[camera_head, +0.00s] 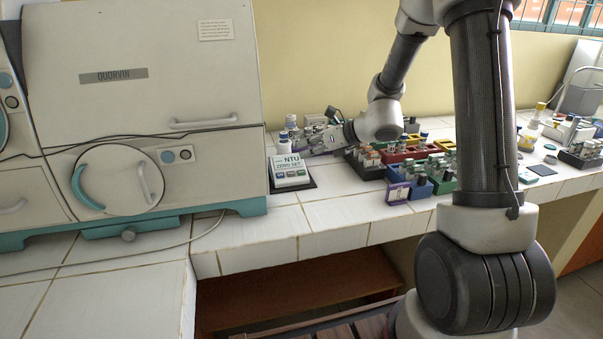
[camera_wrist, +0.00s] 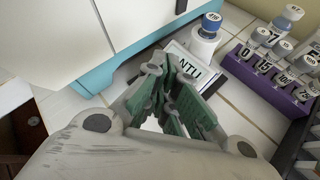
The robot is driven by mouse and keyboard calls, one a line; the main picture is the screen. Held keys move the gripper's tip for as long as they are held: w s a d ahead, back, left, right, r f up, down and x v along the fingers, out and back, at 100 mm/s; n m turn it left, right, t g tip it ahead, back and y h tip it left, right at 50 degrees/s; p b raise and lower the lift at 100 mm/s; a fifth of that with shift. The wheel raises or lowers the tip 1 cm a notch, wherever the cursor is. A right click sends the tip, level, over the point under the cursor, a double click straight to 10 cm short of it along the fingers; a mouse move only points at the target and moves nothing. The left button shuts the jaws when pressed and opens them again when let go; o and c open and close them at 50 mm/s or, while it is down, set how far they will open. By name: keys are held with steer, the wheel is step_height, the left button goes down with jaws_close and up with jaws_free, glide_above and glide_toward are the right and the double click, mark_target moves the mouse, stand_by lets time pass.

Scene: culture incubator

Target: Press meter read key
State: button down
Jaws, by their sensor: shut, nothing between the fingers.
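The meter (camera_head: 291,173) is a small white box with a green-marked front labelled NTU and ZERO SET. It sits on a dark mat at the left of the counter, beside the incubator. A white vial with a blue cap (camera_head: 284,138) stands at its back. My gripper (camera_head: 306,147) is shut and empty, reaching in from the right, close to the meter's upper right. In the wrist view my gripper (camera_wrist: 175,95) covers much of the meter (camera_wrist: 197,68), leaving the NTU label visible. The read key cannot be made out, and contact with the meter cannot be told.
The incubator (camera_head: 150,70) stands close on the left. A purple rack (camera_wrist: 262,82) of numbered vials is to the right in the wrist view. Coloured racks (camera_head: 405,153) crowd the counter right of the meter. The counter's front strip (camera_head: 340,210) is clear.

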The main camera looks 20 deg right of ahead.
glide_toward(290, 168)
steer(key=shift+w+a+f, duration=0.25)
steer(key=shift+w+a, duration=0.3)
steer(key=shift+a, duration=0.2)
steer(key=shift+w+a+f, duration=0.25)
steer(key=shift+w+a, duration=0.25)
steer(key=shift+a, duration=0.25)
steer(key=shift+f, duration=0.1)
steer(key=shift+w+f, duration=0.2)
steer(key=shift+f, duration=0.05)
steer(key=shift+w+f, duration=0.15)
steer(key=shift+f, duration=0.15)
stand_by(0.8)
stand_by(0.4)
steer(key=shift+s+r, duration=0.35)
steer(key=shift+r, duration=0.35)
steer(key=shift+s+r, duration=0.4)
steer(key=shift+r, duration=0.35)
steer(key=shift+s+r, duration=0.35)
steer(key=shift+r, duration=0.4)
steer(key=shift+s+r, duration=0.4)
steer(key=shift+r, duration=0.3)
